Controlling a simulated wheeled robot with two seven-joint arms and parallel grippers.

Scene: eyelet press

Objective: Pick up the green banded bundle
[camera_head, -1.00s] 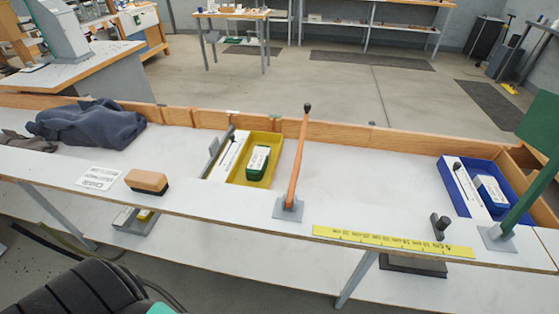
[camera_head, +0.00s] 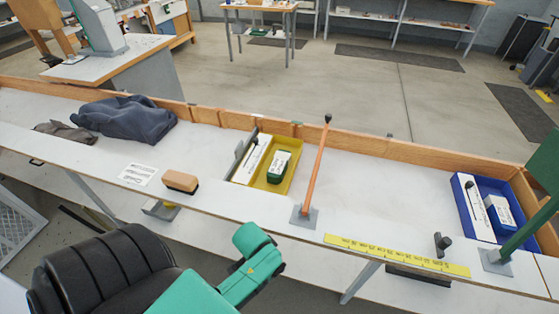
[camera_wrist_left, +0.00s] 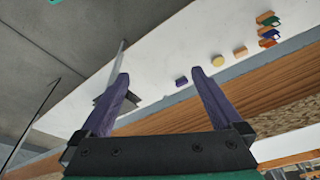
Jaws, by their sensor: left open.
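The green banded bundle (camera_head: 279,167) is a small green block with a white band. It lies in the yellow tray (camera_head: 292,172) on the white bench in the head view. A white strip-like item (camera_head: 253,158) lies beside it at the tray's left. My left gripper (camera_wrist_left: 161,75) shows in the wrist view with its two purple fingers spread and nothing between them. I cannot pick out the bundle for certain in that view. A green arm part of mine is low in the head view, in front of the bench and apart from the bundle. My right gripper is not in view.
An orange lever (camera_head: 317,165) stands right of the yellow tray. A brush (camera_head: 181,182), dark cloth (camera_head: 125,120) and yellow ruler (camera_head: 395,255) lie on the bench. A blue tray (camera_head: 466,206) holds a blue banded bundle (camera_head: 499,213). A wooden rim runs along the back.

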